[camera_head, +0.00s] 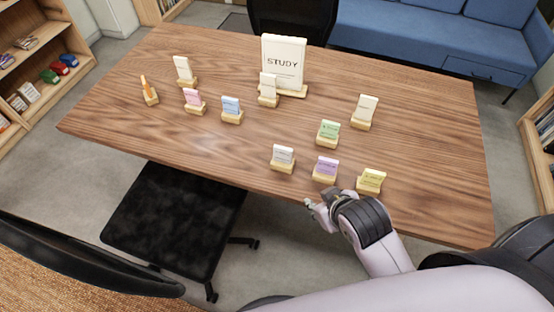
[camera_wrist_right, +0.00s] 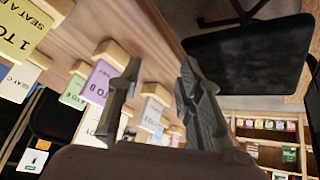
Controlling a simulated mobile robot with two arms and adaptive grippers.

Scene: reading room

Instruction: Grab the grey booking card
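The grey booking card (camera_head: 283,154) stands upright in a small wooden holder near the table's front edge, left of the purple card. In the right wrist view, what looks like the same pale grey card (camera_wrist_right: 152,114) shows between my fingers, farther off and partly covered at its edge. My right gripper (camera_head: 314,206) is just off the front edge of the table, below and to the right of the grey card, apart from it. In the right wrist view its two fingers (camera_wrist_right: 160,66) are spread with nothing held between them. My left gripper is out of view.
The purple card (camera_head: 325,167) and yellow card (camera_head: 371,178) stand close by on the right, the green card (camera_head: 329,130) behind. Several other cards and a STUDY sign (camera_head: 283,62) stand farther back. A black chair (camera_head: 175,215) is at the front left. The table's front left is bare.

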